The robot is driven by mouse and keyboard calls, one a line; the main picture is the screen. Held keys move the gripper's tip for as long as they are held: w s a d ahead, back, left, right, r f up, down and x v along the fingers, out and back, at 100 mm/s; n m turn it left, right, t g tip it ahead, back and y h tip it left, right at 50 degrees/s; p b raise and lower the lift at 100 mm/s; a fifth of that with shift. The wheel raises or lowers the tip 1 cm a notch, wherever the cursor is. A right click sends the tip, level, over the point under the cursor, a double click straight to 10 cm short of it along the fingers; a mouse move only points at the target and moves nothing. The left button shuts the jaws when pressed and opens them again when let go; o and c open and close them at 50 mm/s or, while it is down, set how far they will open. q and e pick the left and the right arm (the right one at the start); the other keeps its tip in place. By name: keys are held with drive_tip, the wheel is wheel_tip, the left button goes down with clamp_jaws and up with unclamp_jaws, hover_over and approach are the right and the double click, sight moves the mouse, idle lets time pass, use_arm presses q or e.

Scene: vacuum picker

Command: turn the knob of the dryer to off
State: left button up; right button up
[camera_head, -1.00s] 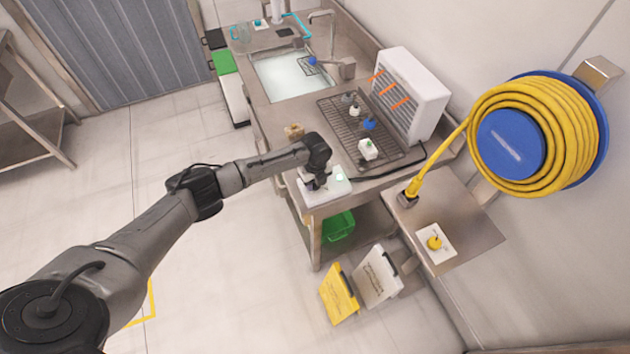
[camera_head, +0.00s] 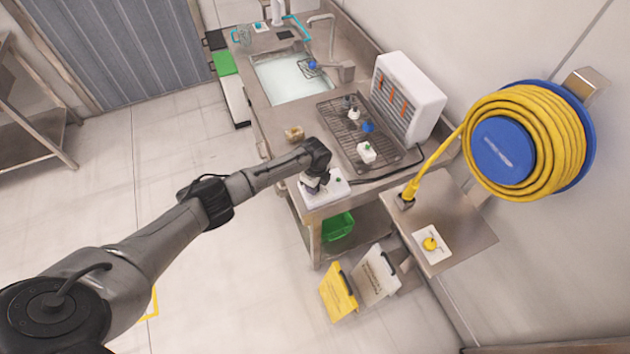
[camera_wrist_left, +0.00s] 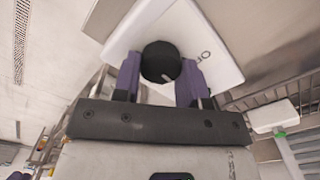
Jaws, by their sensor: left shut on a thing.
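The white control box (camera_head: 324,194) sits at the near corner of the steel counter. Its round black knob (camera_wrist_left: 160,62) shows in the left wrist view, with a pale pointer mark towards the lower right; part of a printed label shows beside it. My left gripper (camera_wrist_left: 161,75) is shut on the knob, one finger on each side. In the head view my left gripper (camera_head: 315,184) covers the knob. The small lamp (camera_head: 338,180) on the box is dark green. The white dryer (camera_head: 408,95) stands at the counter's back right, its orange strips hanging down. My right gripper is out of view.
A wire rack (camera_head: 340,118) with several small flasks stands before the dryer. A sink (camera_head: 292,78) is farther back. A side table (camera_head: 455,225) with a yellow-knobbed plate and a yellow hose reel (camera_head: 540,130) are at right.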

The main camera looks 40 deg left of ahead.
use_arm(q)
drive_tip(key=n+p, duration=0.2)
drive_tip(key=n, duration=0.2)
drive_tip(key=shift+r+n, duration=0.1)
drive_tip(key=shift+n, duration=0.2)
drive_tip(key=shift+n+p, duration=0.6)
drive_tip(key=shift+n, duration=1)
drive_tip(key=shift+w+n, duration=0.1)
drive_tip(key=shift+n, duration=0.2)
drive_tip(key=o, duration=0.9)
drive_tip(key=shift+o, duration=0.2)
drive_tip(key=shift+r, duration=0.4)
wheel_tip(320, 180, up, 13)
drive_tip(key=p, duration=0.1)
drive_tip(key=shift+f, duration=0.1)
